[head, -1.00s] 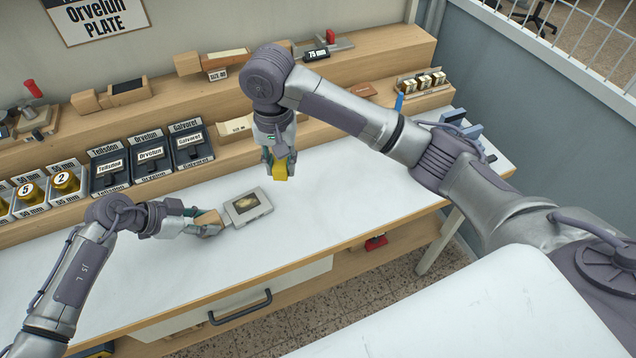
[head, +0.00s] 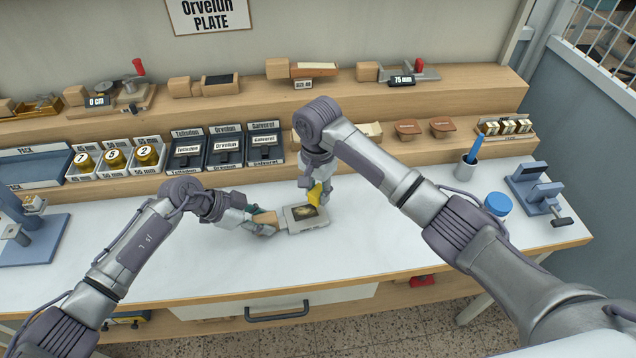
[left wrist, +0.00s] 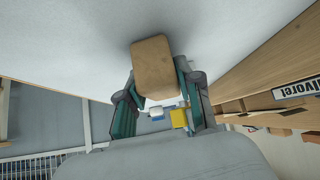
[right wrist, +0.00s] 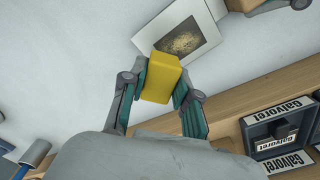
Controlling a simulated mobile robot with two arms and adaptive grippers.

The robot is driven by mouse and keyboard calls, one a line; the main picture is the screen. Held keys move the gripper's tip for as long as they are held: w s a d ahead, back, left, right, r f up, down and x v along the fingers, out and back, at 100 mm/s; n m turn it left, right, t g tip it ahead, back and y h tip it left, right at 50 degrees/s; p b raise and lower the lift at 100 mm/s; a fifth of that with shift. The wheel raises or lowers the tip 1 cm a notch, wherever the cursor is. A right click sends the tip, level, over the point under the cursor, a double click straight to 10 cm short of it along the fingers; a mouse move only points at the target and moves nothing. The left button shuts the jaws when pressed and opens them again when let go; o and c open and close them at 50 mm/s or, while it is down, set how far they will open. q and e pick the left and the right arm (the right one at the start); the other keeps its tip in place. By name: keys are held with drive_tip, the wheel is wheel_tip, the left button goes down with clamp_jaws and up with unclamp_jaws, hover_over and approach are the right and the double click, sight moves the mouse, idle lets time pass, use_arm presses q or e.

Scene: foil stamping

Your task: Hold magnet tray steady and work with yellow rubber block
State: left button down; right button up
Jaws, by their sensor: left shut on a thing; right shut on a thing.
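The magnet tray (head: 292,226) is a flat light-grey frame around a dark plate with a gold-brown patch, with a wooden handle on its left. My right gripper (head: 314,188) points down, shut on the yellow rubber block (head: 315,196). The block is at the tray's back edge in the head view and overlaps the tray's edge in the right wrist view (right wrist: 160,78). I cannot tell whether it touches the plate.
Three dark labelled boxes (head: 225,148) and brass weights (head: 115,158) stand behind on the bench. A grey cup with a blue tool (head: 466,168), a blue-lidded jar (head: 498,204) and a blue-grey fixture (head: 535,188) stand at the right. The white bench (head: 400,235) is clear in front.

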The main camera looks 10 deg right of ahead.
sight(292, 216)
wheel_tip(292, 216, down, 2)
drive_tip(key=shift+f, duration=0.25)
drive_tip(key=shift+s+a+f, duration=0.1)
drive_tip(key=shift+a+f, duration=0.4)
drive_tip(key=shift+f, duration=0.15)
clamp_jaws()
drive_tip(key=shift+s+a, duration=0.25)
drive_tip(key=shift+a, duration=1.15)
drive_tip(key=shift+s+a, duration=0.2)
drive_tip(key=shift+a, duration=1.15)
drive_tip(key=shift+w+d, duration=0.2)
drive_tip(key=shift+d, duration=0.9)
drive_tip(key=shift+w+d, duration=0.15)
drive_tip(key=shift+d, duration=0.95)
drive_tip(key=shift+w+d, duration=0.2)
drive_tip(key=shift+d, duration=0.9)
drive_tip(key=shift+r, duration=4.1)
drive_tip(key=shift+a, duration=0.1)
use_arm(q)
drive_tip(key=c, duration=0.7)
unclamp_jaws()
